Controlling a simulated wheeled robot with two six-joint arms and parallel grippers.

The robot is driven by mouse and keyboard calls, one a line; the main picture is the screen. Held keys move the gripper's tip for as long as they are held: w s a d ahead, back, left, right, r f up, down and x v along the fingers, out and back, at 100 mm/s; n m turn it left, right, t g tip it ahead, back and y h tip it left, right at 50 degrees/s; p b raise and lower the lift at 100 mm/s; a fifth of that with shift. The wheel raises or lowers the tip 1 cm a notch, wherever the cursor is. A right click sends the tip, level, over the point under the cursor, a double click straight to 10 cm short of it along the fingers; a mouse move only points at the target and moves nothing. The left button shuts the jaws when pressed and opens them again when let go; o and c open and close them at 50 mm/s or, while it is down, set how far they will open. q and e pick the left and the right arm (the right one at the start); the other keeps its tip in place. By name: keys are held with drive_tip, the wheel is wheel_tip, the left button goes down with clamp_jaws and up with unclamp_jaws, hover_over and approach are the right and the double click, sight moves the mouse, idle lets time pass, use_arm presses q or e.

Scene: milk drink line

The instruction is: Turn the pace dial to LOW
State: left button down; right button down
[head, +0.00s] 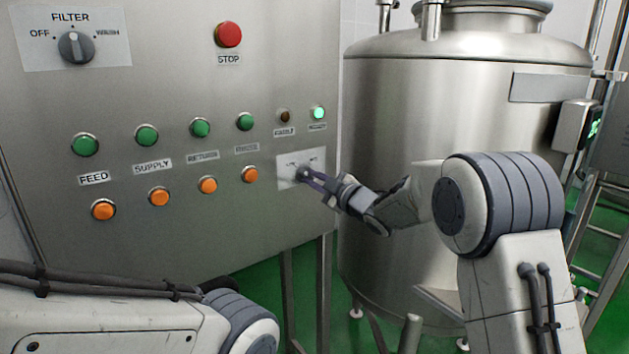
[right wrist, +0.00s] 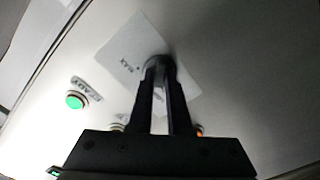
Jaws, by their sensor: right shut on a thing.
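The pace dial (head: 302,172) is a small grey knob on a pale label plate (head: 286,182) at the lower right of the steel panel. My right gripper (head: 308,177) reaches it from the right and is shut on it. In the right wrist view the dial (right wrist: 160,61) sits between the two fingertips (right wrist: 161,70) of this gripper. The word MAX shows on the plate (right wrist: 126,48) there. The fingers hide most of the dial, and I cannot tell where its pointer stands. My left gripper is out of view.
Several green buttons (head: 147,135) and orange buttons (head: 159,196) sit left of the dial. A lit green lamp (head: 318,113) is above it. A red STOP button (head: 228,34) and a FILTER dial (head: 76,47) are higher up. A steel tank (head: 400,110) stands right of the panel (head: 160,85).

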drive_tip(key=c, duration=0.9)
unclamp_jaws()
drive_tip(key=shift+o, duration=0.2)
drive_tip(key=b+v, duration=0.1)
drive_tip(key=v, duration=0.9)
drive_tip(key=shift+s+b, duration=0.15)
drive_tip(key=shift+b, duration=0.25)
drive_tip(key=shift+d, duration=0.1)
